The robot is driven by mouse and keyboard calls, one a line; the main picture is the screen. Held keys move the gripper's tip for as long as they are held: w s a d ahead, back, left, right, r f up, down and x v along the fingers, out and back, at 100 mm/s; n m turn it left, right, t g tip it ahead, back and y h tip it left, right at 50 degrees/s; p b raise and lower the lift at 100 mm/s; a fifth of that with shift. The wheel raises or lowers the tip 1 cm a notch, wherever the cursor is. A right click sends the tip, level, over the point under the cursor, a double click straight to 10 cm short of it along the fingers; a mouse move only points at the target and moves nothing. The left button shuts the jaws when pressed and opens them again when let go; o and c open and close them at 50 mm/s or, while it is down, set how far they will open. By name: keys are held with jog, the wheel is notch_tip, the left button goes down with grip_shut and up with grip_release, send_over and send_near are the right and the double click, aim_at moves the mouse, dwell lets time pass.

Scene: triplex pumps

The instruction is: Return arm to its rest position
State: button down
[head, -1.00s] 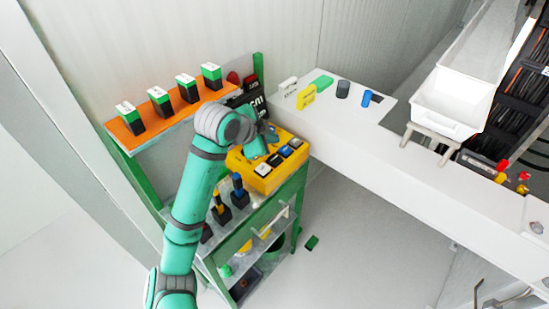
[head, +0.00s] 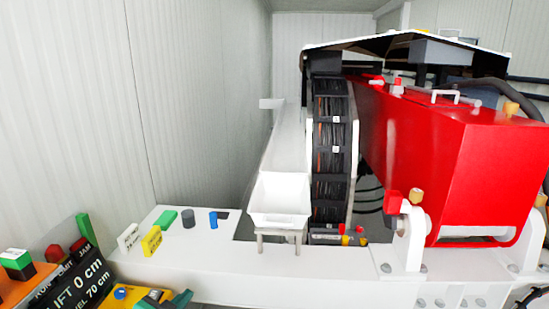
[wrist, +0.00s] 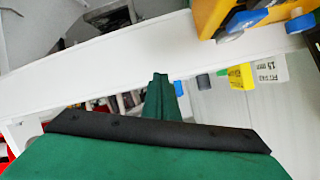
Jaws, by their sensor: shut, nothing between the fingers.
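My gripper (wrist: 160,88) is in the middle of the wrist view, its green fingers together with nothing between them. Its dark-edged green body fills the bottom of that view. In the head view only a small teal part of my arm or gripper shows at the bottom edge, beside the yellow button box (head: 125,294). The box also shows in the wrist view (wrist: 222,16), at the upper right and apart from the fingers. The rest of my arm is out of the head view.
A white beam (head: 215,262) crosses below a white tray (head: 280,196). Small blocks, including a yellow label block (head: 152,241) and a green block (head: 166,220), stand on its left end. A red machine (head: 440,150) fills the right. A black sign (head: 80,280) stands at lower left.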

jog(key=s+d+f+n+t+y, duration=0.1)
jog(key=s+d+f+n, duration=0.2)
jog(key=d+f, duration=0.45)
jog(key=s+d+f+n+t, duration=0.2)
jog(key=d+f+n, duration=0.15)
jog(key=d, duration=0.65)
jog(key=s+d+f+n+y, duration=0.1)
jog(key=s+d+f, duration=0.25)
jog(key=s, duration=0.35)
jog(key=s+d+f+n+y, duration=0.1)
jog(key=s+d+f+n, duration=0.2)
jog(key=s, duration=0.5)
jog(key=s+r+m, duration=0.1)
jog(key=s+m, duration=0.1)
jog(key=s, duration=0.9)
jog(key=s+r+m+h, duration=0.1)
jog(key=s+m, duration=0.1)
jog(key=s, duration=1)
jog(key=shift+d+r+g, duration=0.2)
jog(key=shift+r+g, duration=0.1)
jog(key=shift+r, duration=0.1)
jog(key=shift+m, duration=0.25)
